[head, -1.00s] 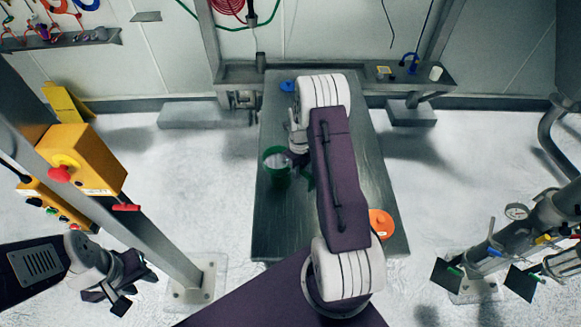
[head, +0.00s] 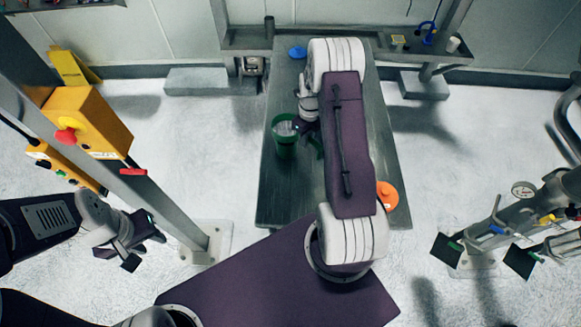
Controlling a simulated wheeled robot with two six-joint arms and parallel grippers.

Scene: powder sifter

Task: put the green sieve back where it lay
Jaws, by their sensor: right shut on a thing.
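A green, cup-like vessel (head: 285,150) stands on the long grey table, left of my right arm. A pale, mesh-like round shows in its mouth; I take this to be the green sieve (head: 287,129), but cannot tell it clearly from the vessel. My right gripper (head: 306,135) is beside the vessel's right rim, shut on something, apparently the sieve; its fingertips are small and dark. Another green piece (head: 318,149) shows partly behind my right forearm. My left gripper (head: 146,252) hangs empty at the lower left with its fingers apart, off the table.
The table (head: 275,205) is bare at its front left. A blue round piece (head: 297,53) lies at its far end and an orange disc (head: 387,195) near its right edge. A yellow control box (head: 85,120) on a post stands left; pipework (head: 490,235) stands right.

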